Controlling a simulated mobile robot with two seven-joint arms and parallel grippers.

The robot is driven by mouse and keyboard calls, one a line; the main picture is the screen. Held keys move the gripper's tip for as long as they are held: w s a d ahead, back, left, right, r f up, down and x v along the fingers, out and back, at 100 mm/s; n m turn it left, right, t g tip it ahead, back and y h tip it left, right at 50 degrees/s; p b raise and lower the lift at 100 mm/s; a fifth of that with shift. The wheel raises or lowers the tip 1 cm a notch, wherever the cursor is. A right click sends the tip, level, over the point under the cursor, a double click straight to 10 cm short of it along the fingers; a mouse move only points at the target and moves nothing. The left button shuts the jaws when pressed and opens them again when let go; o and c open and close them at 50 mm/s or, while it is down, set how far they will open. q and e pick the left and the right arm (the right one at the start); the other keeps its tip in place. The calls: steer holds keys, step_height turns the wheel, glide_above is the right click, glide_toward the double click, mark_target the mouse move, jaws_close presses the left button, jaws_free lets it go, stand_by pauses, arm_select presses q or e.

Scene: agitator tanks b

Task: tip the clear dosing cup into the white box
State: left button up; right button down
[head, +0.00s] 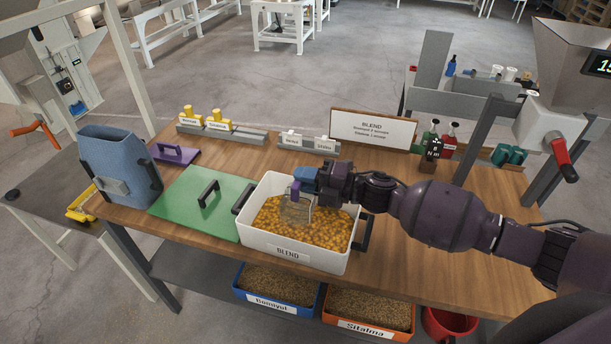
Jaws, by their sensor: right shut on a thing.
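The white box (272,248), labelled BLEND, stands on the wooden bench and holds many orange-yellow pieces. My right gripper (300,190) reaches in from the right over the box. It is shut on the clear dosing cup (297,212), which hangs over the pieces inside the box. The cup looks see-through, and orange shows behind it. I cannot tell whether it holds anything or touches the pieces. My left gripper is not in view.
A green board (200,212) with a handle lies left of the box, and a blue bin (122,165) stands farther left. A BLEND sign (373,128) and small bottles stand behind. Blue (272,300) and orange (370,310) boxes sit below the bench.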

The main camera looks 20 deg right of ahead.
mark_target(293, 214)
steer(key=shift+s+a+r+n, duration=0.1)
steer(key=shift+s+a+n, duration=0.15)
steer(key=shift+s+n, duration=0.25)
steer(key=n, duration=0.1)
steer(key=s+a+r+n, duration=0.1)
steer(key=shift+s+n, duration=0.25)
steer(key=shift+n, duration=0.05)
steer(key=s+a+n+b, duration=0.1)
steer(key=n, duration=0.1)
steer(key=s+f+n+b, duration=0.1)
steer(key=n, duration=0.2)
steer(key=s+a+n+b, duration=0.1)
steer(key=n, duration=0.1)
steer(key=shift+s+a+f+b, duration=0.15)
steer(key=shift+s+a+b, duration=0.15)
steer(key=shift+s+b, duration=0.05)
steer(key=n+b, duration=0.1)
steer(key=f+n+b, duration=0.1)
steer(key=n, duration=0.1)
steer(key=f+n+b, duration=0.1)
steer(key=shift+s+a+f+n, duration=0.2)
steer(key=shift+s+n, duration=0.1)
steer(key=shift+s, duration=0.05)
steer(key=shift+f+n+b, duration=1.05)
steer(key=shift+n+b, duration=0.4)
steer(key=shift+n, duration=0.25)
